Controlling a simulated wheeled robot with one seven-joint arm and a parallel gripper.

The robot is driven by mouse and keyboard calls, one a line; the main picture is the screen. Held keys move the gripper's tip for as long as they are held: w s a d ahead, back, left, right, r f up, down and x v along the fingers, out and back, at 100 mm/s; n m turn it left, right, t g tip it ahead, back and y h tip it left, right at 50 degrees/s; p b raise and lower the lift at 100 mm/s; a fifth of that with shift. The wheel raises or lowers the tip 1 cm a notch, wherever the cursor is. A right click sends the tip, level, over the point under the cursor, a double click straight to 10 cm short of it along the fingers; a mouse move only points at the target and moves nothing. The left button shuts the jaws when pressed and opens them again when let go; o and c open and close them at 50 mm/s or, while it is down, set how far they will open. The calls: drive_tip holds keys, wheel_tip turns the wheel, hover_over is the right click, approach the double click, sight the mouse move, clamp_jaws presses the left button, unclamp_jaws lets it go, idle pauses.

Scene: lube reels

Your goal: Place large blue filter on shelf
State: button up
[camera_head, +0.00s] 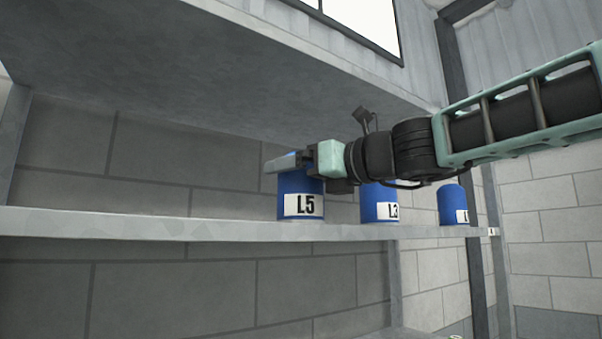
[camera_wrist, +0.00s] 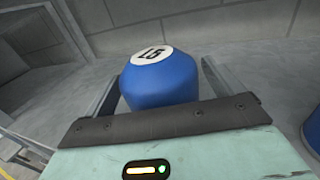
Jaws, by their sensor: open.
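My gripper is open. Any contact between the fingers and the filter cannot be made out.
A blue filter labelled L3 (camera_head: 379,204) and a smaller-looking blue filter (camera_head: 452,205) stand farther right on the shelf. An upper shelf (camera_head: 230,75) hangs close above my arm. The shelf left of L5 is clear. A brick wall (camera_head: 120,150) lies behind.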

drive_tip(key=b+v, duration=0.4)
drive_tip(key=v, duration=0.8)
drive_tip(key=shift+d, duration=0.1)
